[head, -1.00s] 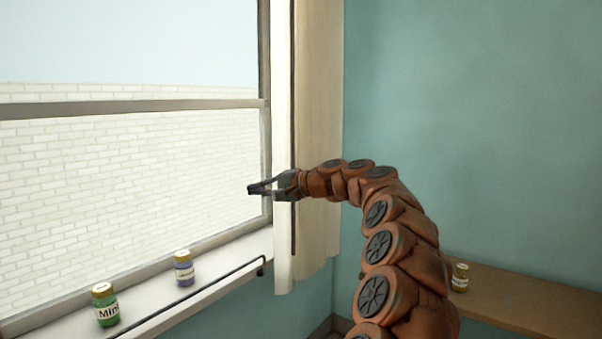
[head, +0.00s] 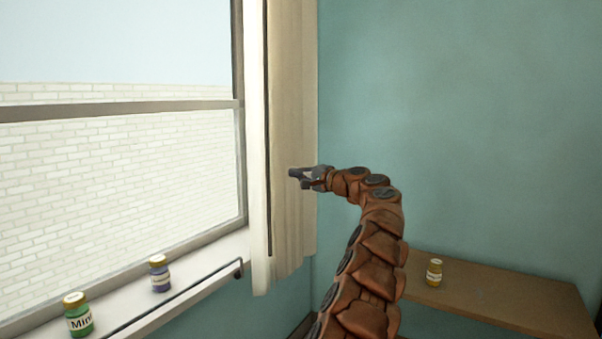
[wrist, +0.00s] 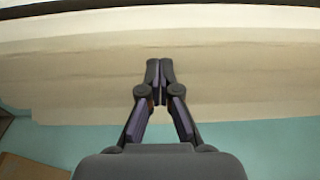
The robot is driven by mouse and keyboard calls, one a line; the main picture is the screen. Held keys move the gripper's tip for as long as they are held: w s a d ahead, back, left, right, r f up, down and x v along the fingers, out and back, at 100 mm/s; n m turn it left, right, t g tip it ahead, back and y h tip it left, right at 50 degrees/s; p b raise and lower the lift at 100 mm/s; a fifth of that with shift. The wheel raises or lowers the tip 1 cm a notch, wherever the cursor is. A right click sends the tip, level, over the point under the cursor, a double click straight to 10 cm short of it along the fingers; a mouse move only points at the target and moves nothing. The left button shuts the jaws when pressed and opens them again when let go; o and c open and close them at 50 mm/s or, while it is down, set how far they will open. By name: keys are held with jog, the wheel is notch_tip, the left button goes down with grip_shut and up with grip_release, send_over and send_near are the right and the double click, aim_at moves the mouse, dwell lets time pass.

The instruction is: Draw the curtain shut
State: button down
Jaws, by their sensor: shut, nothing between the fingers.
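The cream curtain (head: 290,90) hangs gathered in a narrow bunch at the right side of the window (head: 115,170). A dark vertical strip (head: 268,130) runs down near its left edge. The window pane to the left is uncovered. My gripper (head: 292,174) is in front of the curtain's middle, pointing left, to the right of the dark strip. In the wrist view the curtain (wrist: 235,80) lies beyond the fingers as pale bands across the picture. There my gripper (wrist: 161,68) is shut with its tips together and no cloth between them. I cannot tell whether it touches the curtain.
A green jar (head: 78,318) and a purple jar (head: 159,275) stand on the white sill (head: 215,255). A black rail (head: 185,297) runs along the sill's front edge. A yellow jar (head: 434,272) stands on a wooden shelf (head: 510,300) at right. The teal wall is bare.

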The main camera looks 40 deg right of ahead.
jog(key=w+a+p, duration=0.2)
jog(key=w+a, duration=0.2)
jog(key=shift+w+a, duration=0.2)
jog(key=shift+a, duration=0.05)
dwell(1.3)
dwell(0.5)
